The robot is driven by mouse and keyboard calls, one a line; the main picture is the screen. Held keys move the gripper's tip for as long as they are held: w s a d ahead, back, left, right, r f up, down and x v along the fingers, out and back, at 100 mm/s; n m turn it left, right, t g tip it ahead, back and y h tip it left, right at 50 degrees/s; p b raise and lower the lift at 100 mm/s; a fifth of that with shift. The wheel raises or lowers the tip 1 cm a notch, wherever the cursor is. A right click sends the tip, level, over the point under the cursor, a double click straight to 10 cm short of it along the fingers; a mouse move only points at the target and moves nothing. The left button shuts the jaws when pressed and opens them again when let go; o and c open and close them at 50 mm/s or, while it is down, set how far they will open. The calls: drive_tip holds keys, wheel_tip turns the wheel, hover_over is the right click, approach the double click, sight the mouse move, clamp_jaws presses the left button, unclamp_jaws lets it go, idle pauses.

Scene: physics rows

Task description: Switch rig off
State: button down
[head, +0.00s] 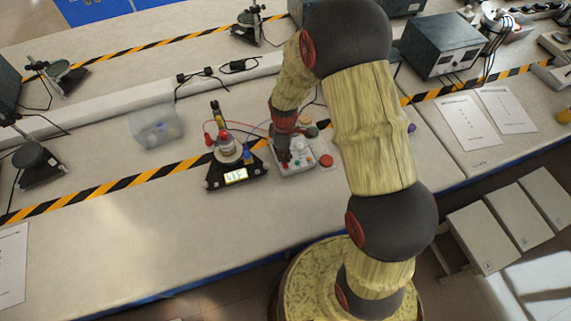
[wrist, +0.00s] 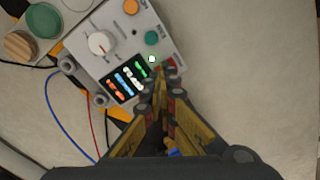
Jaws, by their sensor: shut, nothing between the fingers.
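The rig's control box (head: 298,167) is pale grey and sits on the bench. In the wrist view the box (wrist: 84,58) shows a white knob (wrist: 102,43), a teal button (wrist: 151,38), an orange button (wrist: 131,7) and a lit colored display (wrist: 125,82). A small white light (wrist: 152,59) glows near its edge. My gripper (head: 284,160) is shut and empty, its tips (wrist: 160,76) over that edge; contact is unclear. Something red beside the tips is mostly hidden.
A clear bin (head: 156,126) stands to the left. Round pads, one green (wrist: 44,20) and one wooden (wrist: 19,45), lie beside the box, with red and blue cables near. A grey power unit (head: 442,45) and paper sheets (head: 469,123) are at right. The front bench is clear.

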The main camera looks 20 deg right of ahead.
drive_tip(key=shift+f+b, duration=0.65)
drive_tip(key=shift+f, duration=0.45)
idle(1.1)
drive_tip(key=shift+r, duration=0.15)
drive_tip(key=shift+r+p, duration=2.4)
drive_tip(key=shift+r, duration=1)
